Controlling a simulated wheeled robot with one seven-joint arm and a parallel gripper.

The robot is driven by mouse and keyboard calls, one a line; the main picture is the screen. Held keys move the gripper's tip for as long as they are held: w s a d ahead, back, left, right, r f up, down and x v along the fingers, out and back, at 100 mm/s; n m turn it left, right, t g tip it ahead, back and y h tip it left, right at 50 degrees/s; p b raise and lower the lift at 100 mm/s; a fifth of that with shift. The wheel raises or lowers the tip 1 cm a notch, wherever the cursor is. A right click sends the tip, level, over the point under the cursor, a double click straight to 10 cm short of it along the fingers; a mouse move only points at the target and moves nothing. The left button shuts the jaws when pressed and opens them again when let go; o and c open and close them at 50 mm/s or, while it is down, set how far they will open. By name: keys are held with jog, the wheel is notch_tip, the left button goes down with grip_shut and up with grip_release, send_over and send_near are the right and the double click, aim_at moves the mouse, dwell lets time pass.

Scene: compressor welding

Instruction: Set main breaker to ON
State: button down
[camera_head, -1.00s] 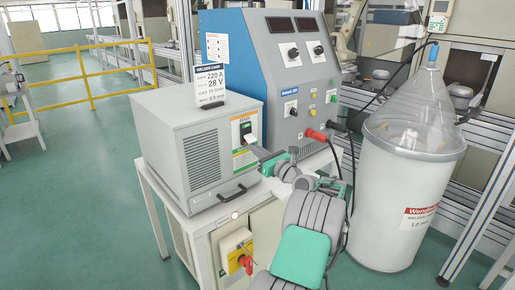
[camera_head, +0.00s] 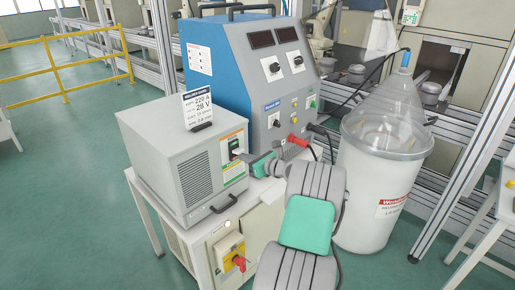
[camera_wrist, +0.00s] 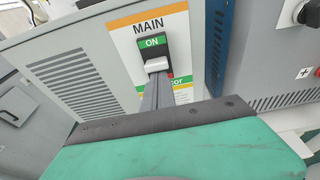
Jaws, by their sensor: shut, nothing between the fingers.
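The main breaker is on the front of the grey box (camera_head: 180,160), on a white panel marked MAIN. In the wrist view its black housing carries a green ON label (camera_wrist: 152,42) above a pale lever (camera_wrist: 157,64). In the head view my gripper (camera_head: 243,157) points at the breaker (camera_head: 234,146) from the right.
A blue and grey welding unit (camera_head: 265,85) with knobs and cables stands behind the box. A card (camera_head: 197,106) stands on the box, and a handle (camera_head: 225,203) sticks out below. A red-yellow switch (camera_head: 238,261) is on the cart. A white drum (camera_head: 375,190) stands at right.

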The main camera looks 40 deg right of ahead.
jog(key=r+b+v, duration=0.1)
jog(key=b+v, duration=0.1)
jog(key=v, duration=0.7)
jog(key=shift+r+b, duration=0.3)
jog(key=shift+r, duration=0.15)
